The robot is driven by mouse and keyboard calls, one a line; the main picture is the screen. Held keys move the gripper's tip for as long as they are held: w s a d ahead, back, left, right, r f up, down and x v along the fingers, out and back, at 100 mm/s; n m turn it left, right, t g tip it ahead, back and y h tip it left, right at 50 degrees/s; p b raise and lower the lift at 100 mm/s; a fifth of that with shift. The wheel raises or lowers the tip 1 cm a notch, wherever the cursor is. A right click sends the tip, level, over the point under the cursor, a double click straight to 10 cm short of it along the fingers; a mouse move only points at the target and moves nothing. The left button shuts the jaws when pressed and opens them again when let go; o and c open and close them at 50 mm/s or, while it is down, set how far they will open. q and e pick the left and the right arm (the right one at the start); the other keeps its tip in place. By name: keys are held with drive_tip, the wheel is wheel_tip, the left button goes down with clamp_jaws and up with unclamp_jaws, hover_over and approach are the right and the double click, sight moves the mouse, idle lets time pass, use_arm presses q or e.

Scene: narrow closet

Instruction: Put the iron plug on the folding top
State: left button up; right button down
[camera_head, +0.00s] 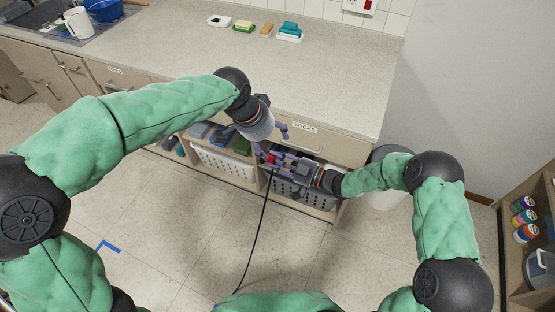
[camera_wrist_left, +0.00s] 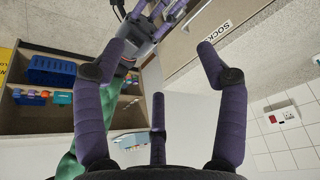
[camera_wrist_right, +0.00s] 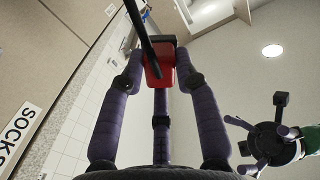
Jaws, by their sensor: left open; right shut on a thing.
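The iron plug (camera_wrist_right: 160,68) is a red and black block with a black cord. My right gripper (camera_wrist_right: 157,78) is shut on it, with purple fingers on both sides. In the head view the red of the plug (camera_head: 272,159) shows at my right gripper (camera_head: 277,162), in front of the cabinet below the counter's front edge. The cord (camera_head: 263,215) hangs to the floor. The folding top (camera_head: 220,45) is the speckled grey counter surface. My left gripper (camera_head: 271,139) is open and empty, close to the right one; its spread fingers show in the left wrist view (camera_wrist_left: 163,55).
Soap-like blocks on dishes (camera_head: 289,33) stand at the counter's back. A sink with a white jug (camera_head: 78,22) is at far left. Baskets (camera_head: 222,163) fill the shelf below. A drawer labelled SOCKS (camera_head: 305,128) is near both grippers. The counter's middle is clear.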

use_arm(q)
drive_tip(key=w+f+n, duration=0.1)
drive_tip(key=w+f, duration=0.1)
drive_tip(key=f, duration=0.3)
drive_tip(key=w+f+n+y, duration=0.1)
drive_tip(key=w+f+n, duration=0.1)
drive_tip(key=f, duration=0.3)
drive_tip(key=w+f+n+t, duration=0.1)
drive_tip(key=w+f, duration=0.1)
drive_tip(key=f, duration=0.3)
drive_tip(key=shift+a+f+n, duration=0.1)
drive_tip(key=shift+a+n, duration=0.3)
drive_tip(key=c, duration=0.9)
drive_tip(key=o, duration=0.9)
drive_tip(key=v, duration=1.2)
drive_tip(key=shift+d, duration=0.2)
use_arm(e)
drive_tip(key=s+d+r+m+t+h, duration=0.6)
drive_tip(key=r+m+t+h, duration=0.2)
drive_tip(key=r, duration=0.3)
drive_tip(key=shift+s+d+h, duration=0.15)
drive_tip(key=shift+s+h, duration=0.2)
drive_tip(key=shift+h, duration=0.15)
